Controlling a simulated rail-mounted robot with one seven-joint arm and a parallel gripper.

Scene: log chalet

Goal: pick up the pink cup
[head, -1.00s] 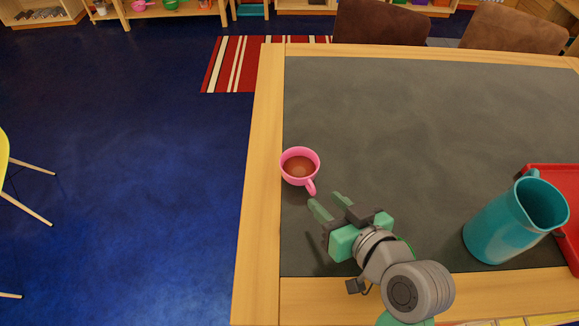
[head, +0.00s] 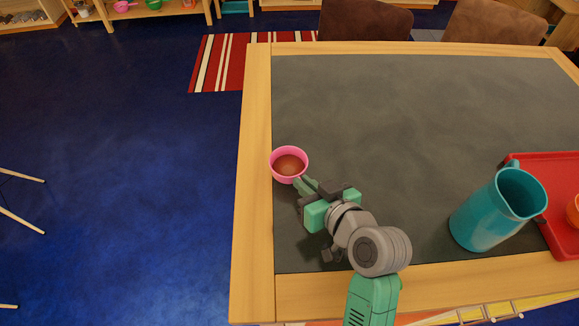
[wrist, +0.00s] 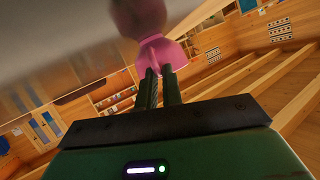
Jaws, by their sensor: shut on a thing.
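The pink cup (head: 288,163) stands upright near the left edge of the dark table top, with brown liquid in it. In the head view its handle is hidden by my gripper (head: 308,188), which reaches it from the lower right. In the wrist view the cup (wrist: 152,45) is just beyond my fingertips (wrist: 158,76). The two green fingers are close together, shut on the cup's handle. I cannot tell any gap between the cup and the table.
A teal pitcher (head: 489,214) stands on the table at the right, beside a red tray (head: 550,168). An orange thing (head: 574,210) shows at the tray's right edge. The table's middle (head: 420,120) is clear. Brown chairs (head: 365,20) stand at the far side.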

